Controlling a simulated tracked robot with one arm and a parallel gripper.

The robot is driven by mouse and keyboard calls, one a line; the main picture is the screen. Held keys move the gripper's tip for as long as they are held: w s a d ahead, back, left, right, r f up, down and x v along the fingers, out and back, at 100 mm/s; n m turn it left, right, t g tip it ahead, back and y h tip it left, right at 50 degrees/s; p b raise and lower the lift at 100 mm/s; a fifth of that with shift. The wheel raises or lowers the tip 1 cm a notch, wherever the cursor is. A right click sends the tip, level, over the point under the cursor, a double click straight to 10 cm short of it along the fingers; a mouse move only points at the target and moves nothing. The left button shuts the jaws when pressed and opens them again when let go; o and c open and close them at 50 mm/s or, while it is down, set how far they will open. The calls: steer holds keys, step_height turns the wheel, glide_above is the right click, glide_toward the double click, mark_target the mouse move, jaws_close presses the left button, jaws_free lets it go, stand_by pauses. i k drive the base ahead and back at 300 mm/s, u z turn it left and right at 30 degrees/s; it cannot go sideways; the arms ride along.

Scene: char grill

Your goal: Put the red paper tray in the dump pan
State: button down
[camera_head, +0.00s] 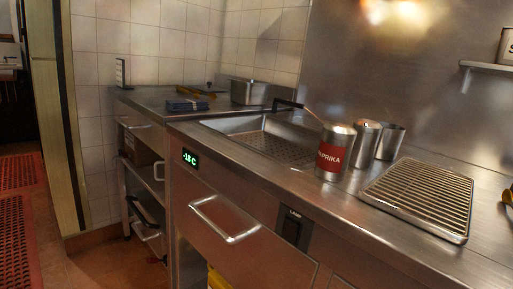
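The dump pan (262,146) looks to be the steel basin with a perforated bottom, sunk into the counter in the middle of the view. A dark handle with a thin metal rod (292,105) shows at its back right edge. I see nothing lying on the visible part of its bottom; the paprika can hides its right end. I cannot make out a red paper tray in this view. My gripper is not in view.
A paprika can (331,152) and two steel cups (364,143) (391,141) stand right of the pan, beside a wire rack (422,196). Blue packets (187,105) and a steel container (249,92) sit on the far counter. Floor at left looks clear.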

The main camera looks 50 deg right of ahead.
mark_target(287, 160)
steer(key=z, duration=0.05)
steer(key=i, duration=4.05)
steer(key=z, duration=2.5)
